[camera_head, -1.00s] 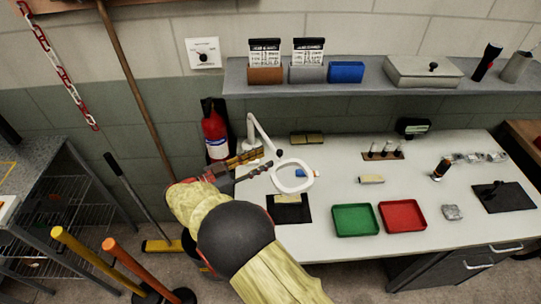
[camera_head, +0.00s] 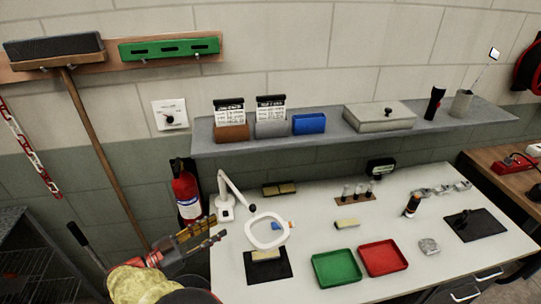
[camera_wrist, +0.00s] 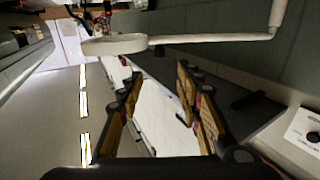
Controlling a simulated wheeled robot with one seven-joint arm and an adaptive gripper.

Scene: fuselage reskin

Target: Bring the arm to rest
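My gripper (camera_head: 216,228) is at the lower left in the head view, left of the ring magnifier lamp (camera_head: 268,231) at the bench's left end. My arm behind it wears a pale yellow cover and is partly cut off by the bottom edge. In the wrist view my gripper (camera_wrist: 160,76) shows two separate fingers with tan pads. The gap between them is empty, so it is open. The lamp's white ring (camera_wrist: 115,45) and arm cross the upper part of the wrist view, beyond the fingers.
The white bench (camera_head: 320,250) holds a green tray (camera_head: 336,268), a red tray (camera_head: 383,258) and small parts. A shelf (camera_head: 350,137) runs above it. A fire extinguisher (camera_head: 186,194) hangs close behind my gripper. A broom (camera_head: 100,150) is at left.

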